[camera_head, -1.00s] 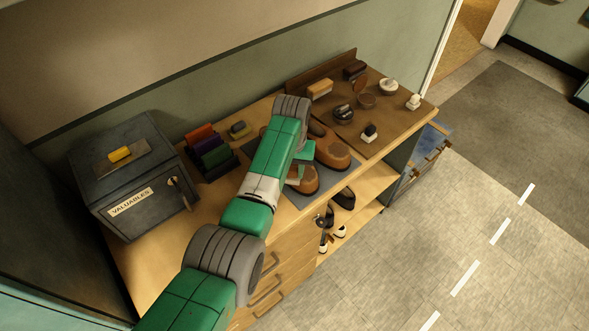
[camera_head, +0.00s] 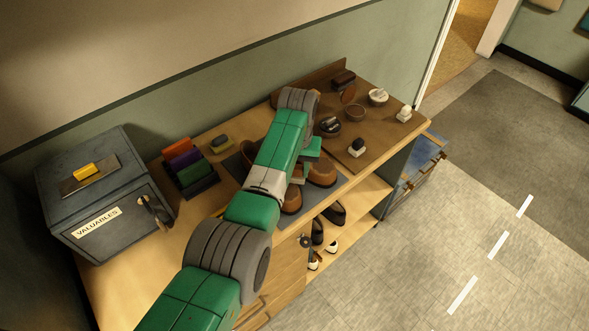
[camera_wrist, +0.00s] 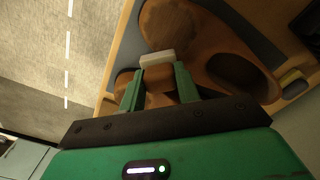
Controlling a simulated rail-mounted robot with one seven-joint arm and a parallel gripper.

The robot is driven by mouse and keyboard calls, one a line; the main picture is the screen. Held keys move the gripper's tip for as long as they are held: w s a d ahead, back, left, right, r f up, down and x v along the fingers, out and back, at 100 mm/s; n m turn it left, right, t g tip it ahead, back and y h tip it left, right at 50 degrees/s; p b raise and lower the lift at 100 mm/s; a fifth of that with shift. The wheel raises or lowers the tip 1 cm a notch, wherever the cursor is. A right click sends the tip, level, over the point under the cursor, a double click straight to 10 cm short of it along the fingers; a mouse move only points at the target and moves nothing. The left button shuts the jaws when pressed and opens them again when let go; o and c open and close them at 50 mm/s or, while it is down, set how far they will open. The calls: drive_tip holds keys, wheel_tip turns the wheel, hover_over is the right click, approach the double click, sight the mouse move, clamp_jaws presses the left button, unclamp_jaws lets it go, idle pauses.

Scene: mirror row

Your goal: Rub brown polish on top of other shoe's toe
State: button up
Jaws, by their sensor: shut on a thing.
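A pair of brown leather shoes lies on the grey mat on the bench; the right shoe (camera_head: 323,173) and the left shoe (camera_head: 290,202) show their toes toward the front edge. My arm hides much of both. My gripper (camera_wrist: 158,78) is above the shoes, its fingers shut on a small cream block-shaped applicator (camera_wrist: 157,57). In the wrist view the applicator is over the gap beside one shoe's rounded toe (camera_wrist: 168,24); I cannot tell whether it touches leather. Its underside, and any polish on it, is hidden.
A rack of coloured cards or cloths (camera_head: 187,165) and a grey safe (camera_head: 105,190) stand left. Black-and-white shoes (camera_head: 332,215) are on the shelf below.

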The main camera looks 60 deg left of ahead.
wheel_tip(320, 180, up, 2)
drive_tip(key=shift+s+r+p, duration=0.1)
drive_tip(key=shift+p, duration=0.25)
drive_tip(key=shift+r+p, duration=2.3)
drive_tip(key=shift+r, duration=0.25)
